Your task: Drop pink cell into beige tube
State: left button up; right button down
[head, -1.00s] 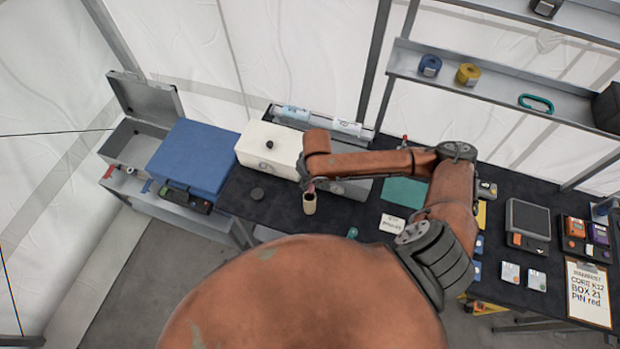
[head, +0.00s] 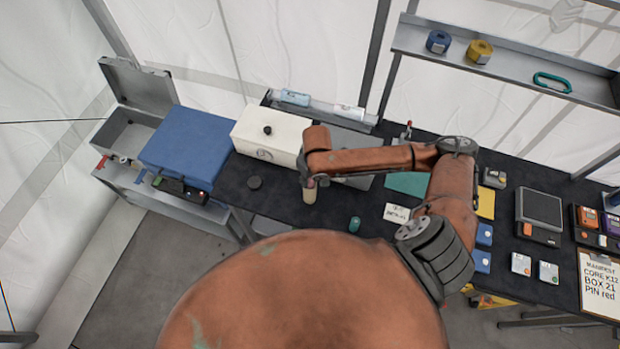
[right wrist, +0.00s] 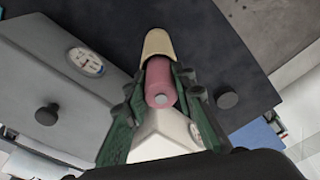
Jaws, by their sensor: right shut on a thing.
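The pink cell (right wrist: 160,84) is a short pink cylinder with a pale round stud on its near end. My right gripper (right wrist: 163,80) is shut on it, with green fingers on both sides. The beige tube (right wrist: 158,43) lies directly beyond the cell's far end in the right wrist view. I cannot tell whether that end is inside the tube's mouth or just above it. In the head view the beige tube (head: 310,194) stands upright on the dark table, right under my right gripper (head: 307,181), which hides its mouth and the cell. My left gripper is not in view.
A cream box (head: 262,138) with a black knob stands behind and left of the tube. A dark round puck (head: 254,183) lies to its left, and a small green cylinder (head: 354,224) to its right. A blue case (head: 187,149) is further left.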

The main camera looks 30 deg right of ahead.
jog(key=c, duration=1.5)
grip_release()
jog(key=shift+c, duration=0.2)
notch_tip(320, 180, up, 7)
jog(key=p, duration=0.7)
jog(key=shift+r, duration=0.1)
